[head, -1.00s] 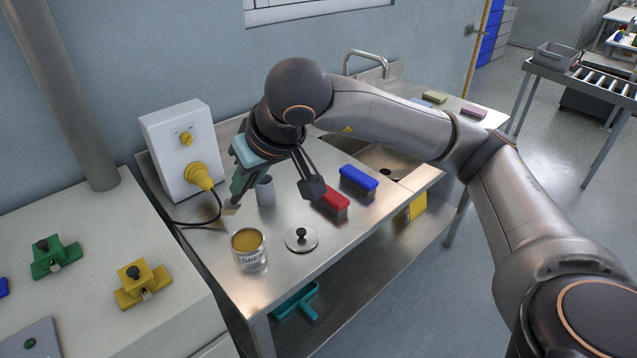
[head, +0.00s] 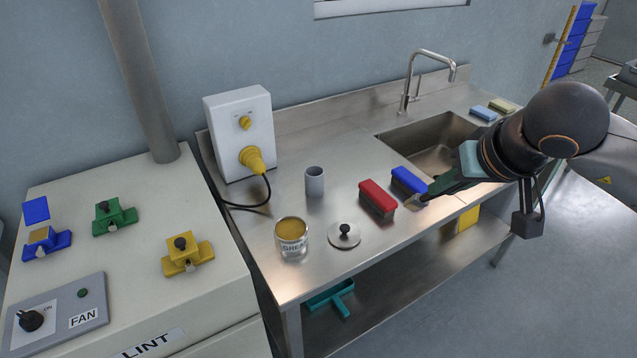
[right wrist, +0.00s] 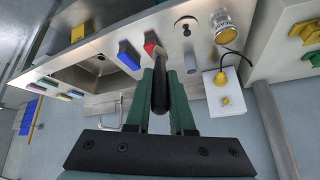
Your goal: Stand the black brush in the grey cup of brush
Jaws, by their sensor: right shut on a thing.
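The grey cup (head: 315,182) stands upright on the steel counter, left of the red brush, and no brush shows in it. It also shows in the right wrist view (right wrist: 191,65). My right gripper (head: 445,186) is shut on the dark-handled black brush (right wrist: 160,92), which lies between its green fingers in the wrist view. In the head view a pale bristle tip (head: 412,200) juts out left of the fingers, near the blue brush. The gripper is well to the right of the cup. My left gripper is not in view.
A red block brush (head: 377,199) and a blue one (head: 408,182) lie between gripper and cup. The grease can (head: 291,238) and a knobbed lid (head: 344,236) sit in front of the cup. A white box with a yellow plug (head: 240,135) stands behind it; the sink (head: 430,142) is right.

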